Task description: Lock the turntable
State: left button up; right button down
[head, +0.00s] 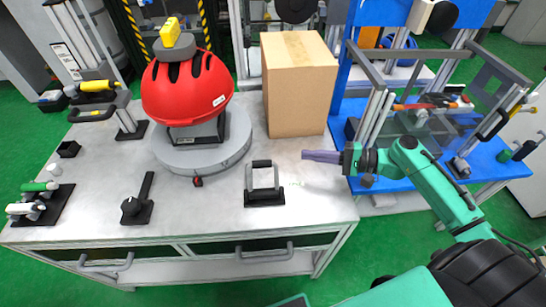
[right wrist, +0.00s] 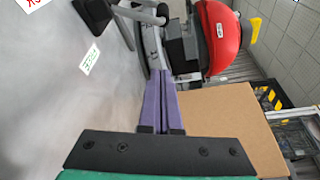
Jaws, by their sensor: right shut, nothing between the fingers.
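The turntable (head: 233,148) is a round grey disc on the metal table, with a red helmet (head: 187,90) on a black stand on top of it. A small red and black piece (head: 198,181) sits at the disc's front edge; I cannot tell its position or state. My right gripper (head: 308,155) comes in from the right over the table's right edge. Its purple fingers are shut and empty, pointing left, apart from the turntable. My left gripper is not in view.
A cardboard box (head: 297,90) stands right of the turntable. A black-based grey handle (head: 264,187) stands in front, between the turntable and my right gripper. A black lever (head: 138,200) is at front left. A blue bench (head: 375,182) adjoins at right.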

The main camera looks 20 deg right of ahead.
jog(key=shift+w+a, duration=0.15)
jog(key=shift+a, duration=0.05)
jog(key=p+x, duration=0.1)
jog(key=x, duration=0.8)
jog(key=shift+w+a, duration=0.1)
jog(key=shift+a, duration=0.1)
jog(key=s+p, duration=0.1)
jog(key=s+a+r+p, duration=0.1)
jog(key=s, duration=0.1)
jog(key=shift+r, duration=0.1)
jog(key=shift+s+a, duration=0.15)
jog(key=shift+s, duration=0.2)
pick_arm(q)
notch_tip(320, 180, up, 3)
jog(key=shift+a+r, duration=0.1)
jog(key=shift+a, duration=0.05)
pick_arm(e)
jog(key=shift+w, duration=0.1)
